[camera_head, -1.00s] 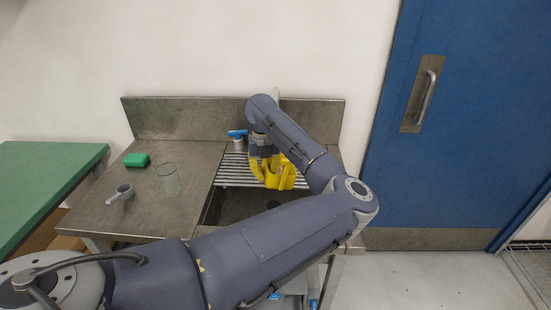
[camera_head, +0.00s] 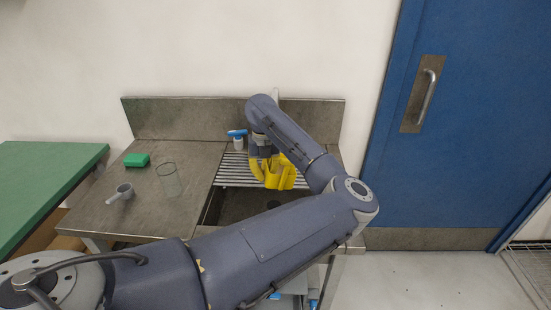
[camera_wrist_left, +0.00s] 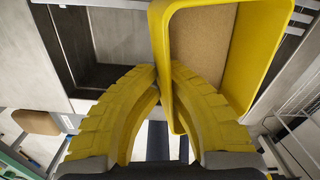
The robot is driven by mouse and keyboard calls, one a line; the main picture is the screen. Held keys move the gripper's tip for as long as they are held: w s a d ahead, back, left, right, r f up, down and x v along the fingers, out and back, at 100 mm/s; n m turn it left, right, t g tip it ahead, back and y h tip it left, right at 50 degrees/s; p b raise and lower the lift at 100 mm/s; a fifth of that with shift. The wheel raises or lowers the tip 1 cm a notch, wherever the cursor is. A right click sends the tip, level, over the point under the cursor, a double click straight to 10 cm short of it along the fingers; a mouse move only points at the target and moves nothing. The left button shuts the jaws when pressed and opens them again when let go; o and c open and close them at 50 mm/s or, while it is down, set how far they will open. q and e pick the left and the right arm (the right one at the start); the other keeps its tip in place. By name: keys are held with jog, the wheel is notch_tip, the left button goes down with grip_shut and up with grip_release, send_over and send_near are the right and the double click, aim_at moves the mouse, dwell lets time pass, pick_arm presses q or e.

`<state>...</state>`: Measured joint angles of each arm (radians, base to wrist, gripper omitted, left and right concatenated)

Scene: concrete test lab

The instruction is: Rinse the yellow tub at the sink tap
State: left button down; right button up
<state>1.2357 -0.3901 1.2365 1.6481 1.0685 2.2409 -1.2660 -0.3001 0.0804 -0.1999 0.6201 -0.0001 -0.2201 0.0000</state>
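The yellow tub (camera_head: 281,177) is in my left gripper (camera_head: 267,165), over the slatted rack at the sink. In the left wrist view the tub (camera_wrist_left: 264,70) is tilted, with a tan speckled surface inside it. The yellow ridged fingers of my left gripper (camera_wrist_left: 160,78) are closed on its near wall, one finger outside and one inside. The sink basin (camera_head: 240,207) lies in front of the rack, partly hidden by my left arm. I cannot make out the tap clearly; my arm covers that area. My right gripper is not in view.
A blue-topped spray bottle (camera_head: 238,140) stands left of the gripper. A clear glass (camera_head: 169,181), a grey scoop (camera_head: 120,193) and a green sponge (camera_head: 137,160) are on the left steel counter (camera_head: 160,220). A backsplash (camera_head: 180,118) rises behind. A blue door (camera_head: 470,120) is at right.

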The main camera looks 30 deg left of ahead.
pick_arm(q)
jog(key=shift+s+d+r, duration=0.45)
jog(key=shift+s+r, duration=0.2)
jog(key=shift+s, duration=0.05)
jog(key=shift+s+d+r, duration=0.4)
jog(key=shift+s+r, duration=0.3)
jog(key=shift+s, duration=0.05)
jog(key=shift+s+d+r, duration=0.45)
jog(key=shift+s+r, duration=0.2)
jog(key=shift+s, duration=0.05)
